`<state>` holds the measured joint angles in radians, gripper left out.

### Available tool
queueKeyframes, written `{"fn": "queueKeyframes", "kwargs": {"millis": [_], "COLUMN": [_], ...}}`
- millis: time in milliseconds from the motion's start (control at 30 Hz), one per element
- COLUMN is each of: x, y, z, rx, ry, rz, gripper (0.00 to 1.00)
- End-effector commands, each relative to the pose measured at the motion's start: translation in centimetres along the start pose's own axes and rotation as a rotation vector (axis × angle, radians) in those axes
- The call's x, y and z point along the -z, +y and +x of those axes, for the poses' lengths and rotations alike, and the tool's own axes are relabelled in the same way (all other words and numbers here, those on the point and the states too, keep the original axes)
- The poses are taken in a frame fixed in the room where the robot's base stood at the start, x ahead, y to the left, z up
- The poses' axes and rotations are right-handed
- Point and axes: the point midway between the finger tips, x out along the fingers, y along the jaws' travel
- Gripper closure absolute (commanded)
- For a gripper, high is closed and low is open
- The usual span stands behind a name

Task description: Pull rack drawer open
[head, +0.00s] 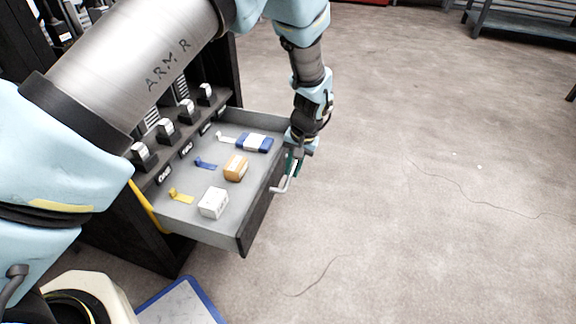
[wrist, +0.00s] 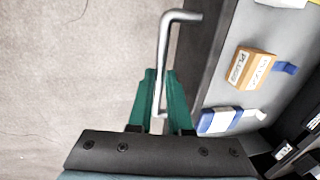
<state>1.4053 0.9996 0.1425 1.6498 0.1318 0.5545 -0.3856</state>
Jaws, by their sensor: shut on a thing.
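The rack drawer (head: 192,216) stands pulled out from the dark rack, with its grey inside showing. Its metal handle (head: 279,188) is on the dark front panel, and the handle also shows in the wrist view (wrist: 166,50). My gripper (head: 294,163) is at the far end of the handle. In the wrist view its green fingers (wrist: 161,95) are on both sides of the handle bar, shut on it. In the drawer lie a white box (head: 213,203), an orange box (head: 236,168) and a blue-and-white box (head: 254,142).
The rack (head: 157,240) holds several metal parts on a shelf above the drawer. A blue-edged white board (head: 182,303) lies on the floor in front. The concrete floor (head: 420,200) to the right is clear. A grey bench (head: 520,22) stands at the back right.

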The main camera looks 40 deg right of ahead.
Motion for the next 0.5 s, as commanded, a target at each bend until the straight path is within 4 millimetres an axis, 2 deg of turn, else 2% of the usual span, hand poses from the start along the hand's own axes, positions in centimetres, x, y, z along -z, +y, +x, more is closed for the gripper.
{"fn": "queueKeyframes", "kwargs": {"millis": [233, 267, 500], "x": [0.08, 0.08, 0.06], "y": [0.0, 0.0, -0.02], "z": [0.0, -0.01, -0.01], "rx": [-0.001, -0.001, 0.0], "ry": [0.002, 0.002, 0.001], "rz": [0.0, 0.0, 0.0], "gripper": [1.0, 0.79, 0.53]}}
